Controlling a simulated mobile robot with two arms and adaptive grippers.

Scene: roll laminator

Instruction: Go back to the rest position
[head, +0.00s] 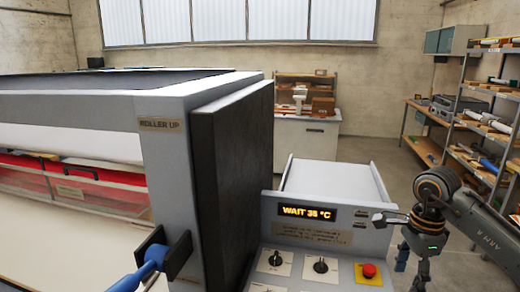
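The roll laminator fills the left and middle of the head view. Its grey end post (185,200) carries a "ROLLER UP" label (162,124), with a blue-handled lever (152,262) in a black bracket below. The control panel (300,238) has a lit display (307,212) reading "WAIT 35 °C", black knobs and a red button (369,270). My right gripper (411,270) hangs from my arm at the right, just right of the panel. Its fingers look apart, with nothing seen between them. My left gripper is not in view.
A shelf rack (470,130) with boxes and tools stands along the right wall. A white cabinet (306,143) with a small shelf stands at the back. Clear grey floor (395,165) lies between the laminator and the rack.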

